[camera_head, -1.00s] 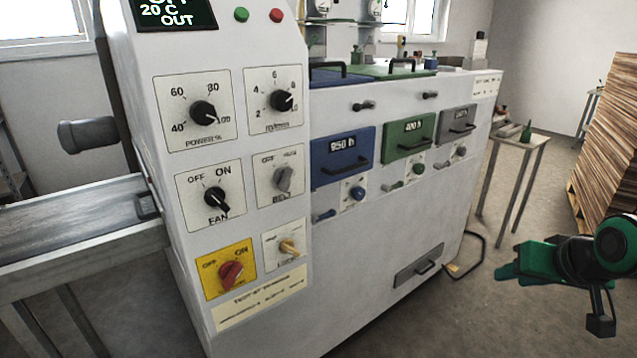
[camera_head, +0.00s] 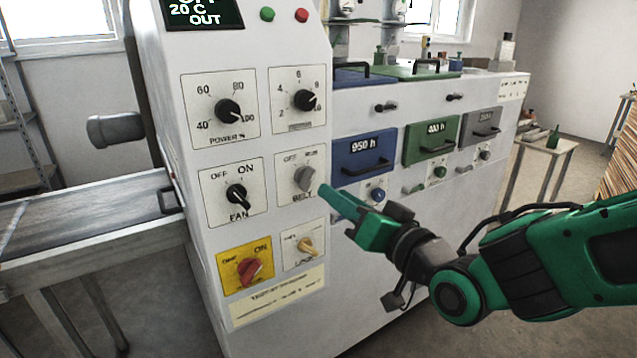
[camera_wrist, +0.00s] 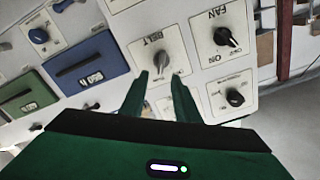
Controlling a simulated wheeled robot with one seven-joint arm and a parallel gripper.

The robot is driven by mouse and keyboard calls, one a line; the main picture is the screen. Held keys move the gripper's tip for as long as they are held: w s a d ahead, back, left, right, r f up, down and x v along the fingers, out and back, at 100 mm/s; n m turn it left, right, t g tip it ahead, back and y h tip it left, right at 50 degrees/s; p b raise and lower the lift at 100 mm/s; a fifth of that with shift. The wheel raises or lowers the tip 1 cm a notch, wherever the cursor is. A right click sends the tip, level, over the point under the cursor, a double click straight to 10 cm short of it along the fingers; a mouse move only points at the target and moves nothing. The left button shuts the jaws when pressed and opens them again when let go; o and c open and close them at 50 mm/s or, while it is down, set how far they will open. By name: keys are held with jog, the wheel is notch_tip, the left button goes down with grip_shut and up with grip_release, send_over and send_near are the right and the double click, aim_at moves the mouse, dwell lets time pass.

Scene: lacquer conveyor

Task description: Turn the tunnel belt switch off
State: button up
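The grey belt switch knob (camera_head: 304,177) sits on a white plate marked BELT, OFF and what looks like RUN, on the front of the white control cabinet (camera_head: 180,90). Its handle appears to lean toward the upper right; the exact setting is hard to read. My green gripper (camera_head: 334,204) is just right of and in front of the knob. In the wrist view, which sees the panel upside down, the knob (camera_wrist: 161,62) lies ahead between the two spread fingertips of my empty gripper (camera_wrist: 160,80). I cannot see any contact.
A black FAN knob (camera_head: 237,195) is left of the belt plate. A black dial (camera_head: 307,100) is above it. A tan-handled knob (camera_head: 306,246) is below, with a red switch (camera_head: 249,270) on yellow. Blue (camera_head: 363,160) and green drawers (camera_head: 431,139) with protruding handles are on the right.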

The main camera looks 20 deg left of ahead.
aim_at(312, 179)
jog(key=x, duration=0.8)
jog(key=shift+w+a, duration=0.15)
jog(key=shift+a, duration=0.1)
